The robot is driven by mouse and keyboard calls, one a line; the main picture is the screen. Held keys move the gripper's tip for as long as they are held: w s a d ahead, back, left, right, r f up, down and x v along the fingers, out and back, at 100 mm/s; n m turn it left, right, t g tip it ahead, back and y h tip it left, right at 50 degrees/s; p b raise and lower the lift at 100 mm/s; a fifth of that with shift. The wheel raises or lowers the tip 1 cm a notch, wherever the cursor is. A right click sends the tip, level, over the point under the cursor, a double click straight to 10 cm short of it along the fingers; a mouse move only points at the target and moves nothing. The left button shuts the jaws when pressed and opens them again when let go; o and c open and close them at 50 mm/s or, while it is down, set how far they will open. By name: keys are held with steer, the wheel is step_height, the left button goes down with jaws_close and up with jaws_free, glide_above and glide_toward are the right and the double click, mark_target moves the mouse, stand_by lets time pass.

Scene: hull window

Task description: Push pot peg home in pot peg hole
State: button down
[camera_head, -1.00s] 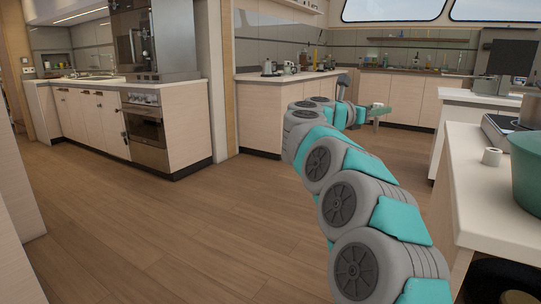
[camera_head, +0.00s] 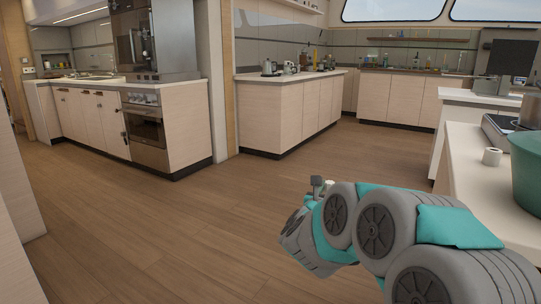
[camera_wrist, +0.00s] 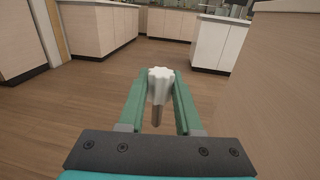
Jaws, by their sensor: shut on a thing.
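In the wrist view, my gripper (camera_wrist: 160,85) is shut on a peg with a white fluted head (camera_wrist: 160,78) and a narrower brownish shaft (camera_wrist: 157,115). I take this to be the pot peg. Its head sits between the green fingertips, and open floor lies beyond it. In the head view my arm folds low over the floor, and its own links mostly hide the gripper. I cannot make out the pot peg hole in either view.
A green pot (camera_head: 527,175) and a small white cylinder (camera_head: 492,157) stand on the right counter (camera_head: 463,145). A kitchen island (camera_head: 285,115) is at the back and an oven cabinet (camera_head: 145,130) at the left. The wooden floor (camera_head: 190,230) between is clear.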

steer(key=s+a+f+n+y, duration=0.1)
steer(key=s+f+y, duration=0.1)
steer(key=s+f, duration=0.3)
step_height(320, 180, down, 3)
steer(key=shift+a+t, duration=0.3)
steer(key=shift+t, duration=0.1)
steer(key=shift+r, duration=0.1)
